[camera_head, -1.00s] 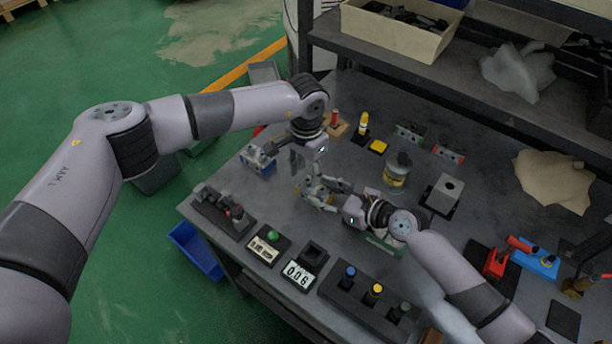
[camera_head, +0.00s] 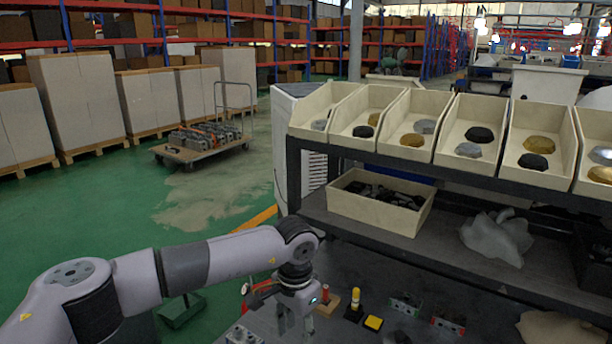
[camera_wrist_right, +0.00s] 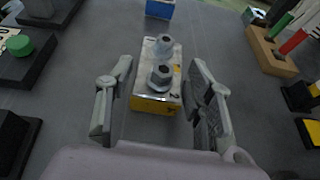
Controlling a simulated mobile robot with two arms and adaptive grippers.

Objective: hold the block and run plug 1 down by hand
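In the right wrist view, a block (camera_wrist_right: 150,102) with a metal top and yellow side carries two hex plugs. The nearer plug (camera_wrist_right: 160,77) sits by the mark "2"; the farther plug (camera_wrist_right: 164,46) stands behind it, near a mark that looks like "1". My right gripper (camera_wrist_right: 160,108) is open, with one finger on each side of the block's near end and gaps visible. In the head view, my left gripper (camera_head: 293,322) points down at the bottom edge; its tips are not clear. The yellow block and my right arm are out of the head view.
In the right wrist view, a blue block (camera_wrist_right: 160,9) lies beyond, a green button (camera_wrist_right: 19,45) at left, and a wooden holder (camera_wrist_right: 270,52) at right. In the head view, a shelf with bins (camera_head: 390,203) stands behind the table. A yellow-topped post (camera_head: 355,300) is right of my left gripper.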

